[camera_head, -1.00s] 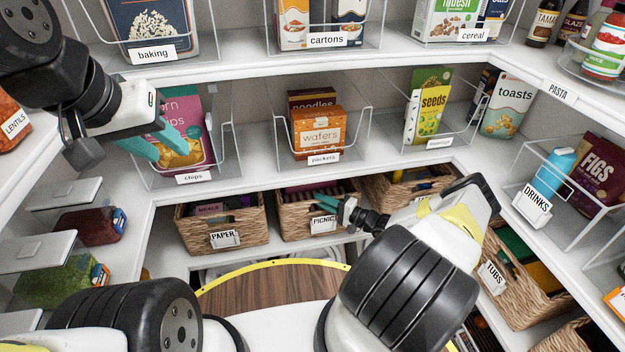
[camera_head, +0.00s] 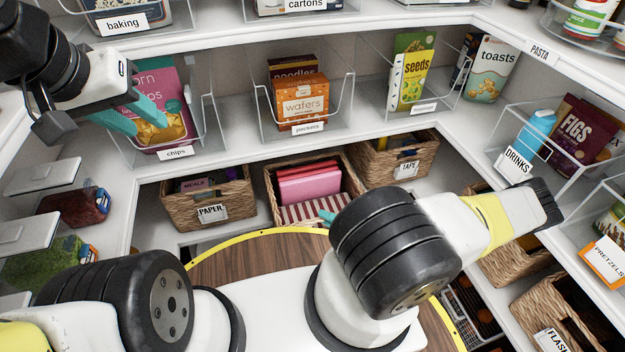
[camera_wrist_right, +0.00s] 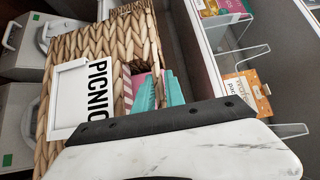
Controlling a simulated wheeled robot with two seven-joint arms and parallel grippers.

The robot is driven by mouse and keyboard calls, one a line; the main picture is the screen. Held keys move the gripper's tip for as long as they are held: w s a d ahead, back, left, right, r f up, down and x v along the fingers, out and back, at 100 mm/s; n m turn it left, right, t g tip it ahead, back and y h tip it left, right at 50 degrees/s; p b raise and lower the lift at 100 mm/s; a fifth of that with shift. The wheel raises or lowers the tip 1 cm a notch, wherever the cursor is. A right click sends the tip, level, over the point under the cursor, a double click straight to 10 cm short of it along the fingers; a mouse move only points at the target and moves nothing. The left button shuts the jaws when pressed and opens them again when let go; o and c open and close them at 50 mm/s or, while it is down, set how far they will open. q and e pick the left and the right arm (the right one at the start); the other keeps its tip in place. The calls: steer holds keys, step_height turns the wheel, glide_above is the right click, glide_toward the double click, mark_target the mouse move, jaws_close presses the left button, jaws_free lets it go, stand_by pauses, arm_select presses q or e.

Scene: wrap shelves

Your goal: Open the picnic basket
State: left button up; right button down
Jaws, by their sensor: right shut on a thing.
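The picnic basket (camera_head: 269,192) is a woven basket on the low back shelf, pulled forward. Pink and red items and a red-striped cloth show inside it. Its front is mostly hidden behind my right arm in the head view. The right wrist view shows its wicker wall (camera_wrist_right: 120,42) and white PICNIC label (camera_wrist_right: 83,98) close up. My right gripper (camera_head: 327,215) shows only a teal fingertip at the basket's front; in the right wrist view its teal fingers (camera_wrist_right: 170,90) are shut on the basket's front rim. My left gripper (camera_head: 140,120) is open and empty before the chips bag (camera_head: 160,105).
The PAPER basket (camera_head: 205,208) is left of the picnic basket and the TAPE basket (camera_head: 395,165) is right of it. A round wooden surface with a yellow edge (camera_head: 225,265) lies in front.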

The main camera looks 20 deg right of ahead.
steer(key=shift+s, duration=0.3)
steer(key=c, duration=1.4)
jaws_free()
steer(key=v, duration=0.7)
steer(key=shift+s+d, duration=0.2)
steer(key=shift+d, duration=0.15)
